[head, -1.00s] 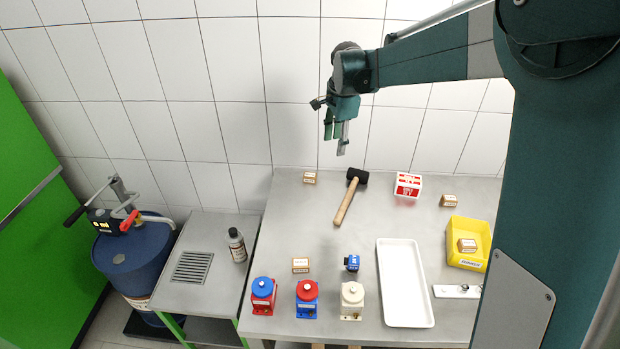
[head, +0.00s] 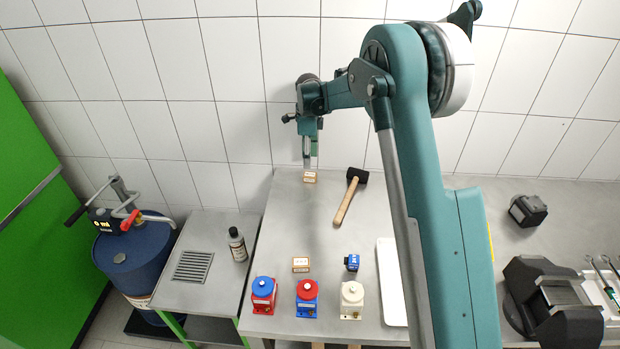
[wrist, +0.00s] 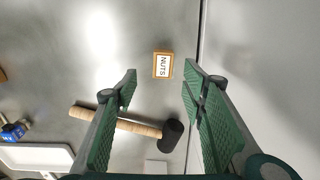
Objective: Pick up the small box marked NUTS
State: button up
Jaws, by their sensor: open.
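The small box marked NUTS (wrist: 162,65) lies on the steel table, label up, near the table's back edge. It also shows in the head view (head: 310,177), just below my gripper's fingertips. My gripper (head: 309,163) points down over the box, above the table. In the wrist view my gripper (wrist: 160,80) is open, its green fingers spread wide to either side, with nothing between them. The box shows beyond the fingertips, between them in the picture and not touched.
A mallet (head: 348,197) lies right of the box. Another small box (head: 300,264) sits farther forward, behind red, blue and cream pump-like units. A white tray (head: 391,285) is partly hidden by my arm. The wall (head: 240,130) stands close behind the table.

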aim_at(306, 174)
jog(key=shift+w+a+f+m, duration=0.2)
jog(key=shift+a+f, duration=0.1)
jog(key=shift+f, duration=0.2)
jog(key=shift+w+a+f+m, duration=0.15)
jog(key=shift+a+f, duration=0.1)
jog(key=shift+f, duration=0.25)
jog(key=shift+f, duration=0.1)
jog(key=shift+f, duration=1.2)
jog(key=shift+f, duration=0.1)
jog(key=shift+w+f, duration=0.1)
jog(key=shift+f, duration=2.4)
jog(key=shift+c, duration=0.5)
jog(key=c, duration=0.8)
